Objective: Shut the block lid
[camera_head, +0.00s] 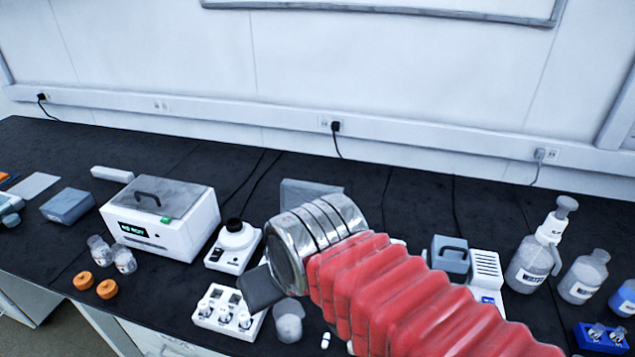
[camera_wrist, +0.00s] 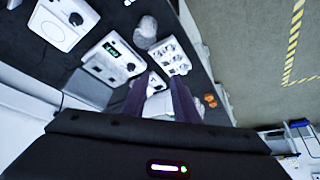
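A grey upright panel (camera_head: 312,192), which looks like a raised lid, shows behind my arm in the head view. The unit under it is mostly hidden by my arm there. In the wrist view, a white unit with a green display and a knob (camera_wrist: 115,62) stands left of my fingers; its lid is not clear there. My gripper (camera_head: 262,288) is over the middle of the bench. In the wrist view its two dark fingers (camera_wrist: 160,98) are apart, with a white device (camera_wrist: 158,106) showing in the gap beyond. I see nothing held.
A white bath with a grey handled lid (camera_head: 165,218) stands left. A small white device with a black top (camera_head: 235,247), a vial rack (camera_head: 228,310) and a clear cup (camera_head: 289,322) are near my gripper. A grey handled block (camera_head: 450,256) and bottles (camera_head: 533,262) stand right.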

